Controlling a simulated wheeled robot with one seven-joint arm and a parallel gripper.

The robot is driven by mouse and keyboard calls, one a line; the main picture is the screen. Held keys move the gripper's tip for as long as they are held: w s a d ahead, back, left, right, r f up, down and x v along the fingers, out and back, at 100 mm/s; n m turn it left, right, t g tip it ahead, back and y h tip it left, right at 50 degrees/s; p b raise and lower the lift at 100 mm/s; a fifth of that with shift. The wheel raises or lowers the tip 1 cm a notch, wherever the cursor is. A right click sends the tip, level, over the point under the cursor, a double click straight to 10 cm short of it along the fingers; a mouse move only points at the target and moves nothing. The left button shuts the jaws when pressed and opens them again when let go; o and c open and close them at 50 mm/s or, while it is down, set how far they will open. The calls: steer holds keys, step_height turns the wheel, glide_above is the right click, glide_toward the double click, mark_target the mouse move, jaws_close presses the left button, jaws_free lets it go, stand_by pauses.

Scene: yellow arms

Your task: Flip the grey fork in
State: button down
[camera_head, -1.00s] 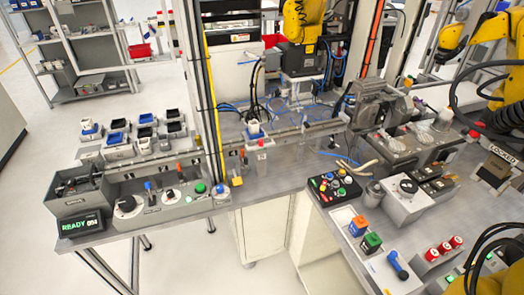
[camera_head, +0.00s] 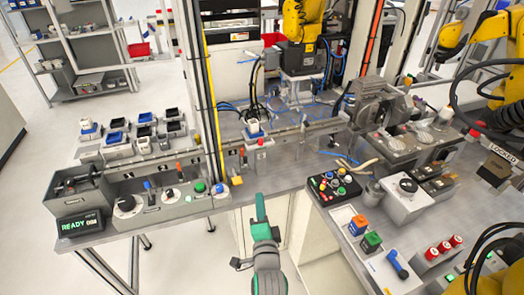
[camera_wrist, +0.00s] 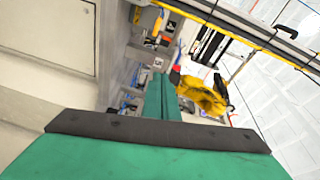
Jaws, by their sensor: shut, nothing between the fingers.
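My gripper (camera_head: 260,207) has green fingers and stands upright in front of the bench's front edge, at the picture's lower middle. It is shut with nothing held. In the wrist view, the green fingers (camera_wrist: 160,100) point toward the bench and a yellow arm. I cannot pick out the grey fork with certainty in either view. A long grey rail (camera_head: 290,132) crosses the bench behind my gripper, with small fittings on it too small to make out. A grey block with a red mark (camera_head: 261,156) stands in front of the rail.
A black button panel (camera_head: 333,187) and a grey switch panel (camera_head: 372,255) lie right. A yellow arm (camera_head: 303,20) stands behind. The floor ahead of the bench is clear.

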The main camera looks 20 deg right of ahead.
mark_target(261, 143)
steer(key=w+d+r+m, duration=0.2)
steer(key=w+d+r, duration=0.1)
steer(key=w+r, duration=0.1)
steer(key=shift+r, duration=0.9)
steer(key=shift+w, duration=0.15)
steer(key=x, duration=1.3)
steer(key=shift+w+d+r, duration=0.1)
steer(key=shift+d+r, duration=0.1)
steer(key=shift+w, duration=0.35)
steer(key=shift+a+x, duration=0.25)
steer(key=shift+x, duration=1)
steer(key=shift+r, duration=0.15)
